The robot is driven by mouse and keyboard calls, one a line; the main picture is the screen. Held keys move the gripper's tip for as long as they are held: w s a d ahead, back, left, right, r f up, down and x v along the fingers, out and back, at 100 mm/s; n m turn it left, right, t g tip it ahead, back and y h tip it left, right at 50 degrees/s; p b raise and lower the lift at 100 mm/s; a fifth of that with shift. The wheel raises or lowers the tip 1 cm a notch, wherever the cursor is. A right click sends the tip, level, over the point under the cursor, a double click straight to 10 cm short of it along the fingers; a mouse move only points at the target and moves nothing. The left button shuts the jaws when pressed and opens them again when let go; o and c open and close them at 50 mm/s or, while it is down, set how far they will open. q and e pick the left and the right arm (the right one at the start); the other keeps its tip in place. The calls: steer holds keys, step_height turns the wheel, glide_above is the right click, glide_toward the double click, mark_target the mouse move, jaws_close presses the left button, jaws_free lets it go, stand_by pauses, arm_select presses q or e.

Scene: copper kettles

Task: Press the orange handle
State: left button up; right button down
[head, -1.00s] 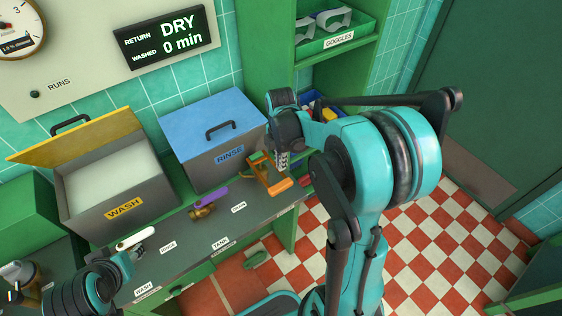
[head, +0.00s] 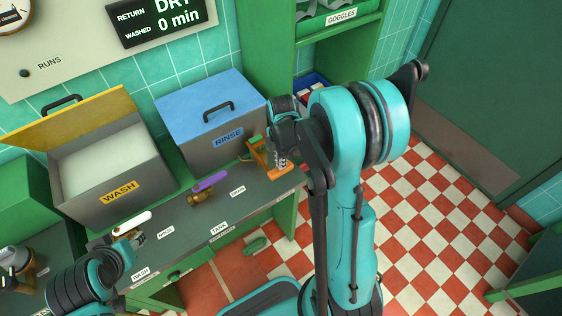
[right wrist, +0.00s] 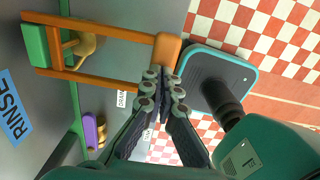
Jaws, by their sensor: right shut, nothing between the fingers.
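The orange handle (head: 279,173) is the end bar of an orange two-armed frame beside the rinse tank, at the counter's right end. The right wrist view shows the handle (right wrist: 166,50) joined by two orange arms to a green block (right wrist: 36,45). A brass fitting (right wrist: 84,45) lies between the arms. My right gripper (head: 282,164) is shut and empty, its tips right by the handle; in the right wrist view the tips (right wrist: 164,76) overlap the handle's near end. I cannot tell whether they touch. My left gripper (head: 138,238) is beside a white handle (head: 132,223), fingers unclear.
A brass valve with a purple lever (head: 210,181) stands left of the orange frame. The grey wash tank (head: 115,195) has its yellow lid raised; the rinse tank (head: 215,152) has a blue lid. The checkered floor (head: 430,235) is open at right.

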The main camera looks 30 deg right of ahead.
mark_target(282, 174)
steer(key=f+t+b, duration=0.1)
steer(key=f+b, duration=0.3)
steer(key=f+t+b, duration=0.1)
steer(key=f+b, duration=0.1)
steer(key=shift+s+f+t, duration=0.3)
steer(key=shift+w+f, duration=0.1)
steer(key=shift+f, duration=0.25)
steer(key=shift+b, duration=0.35)
steer(key=shift+s, duration=0.2)
steer(key=shift+a+r, duration=0.1)
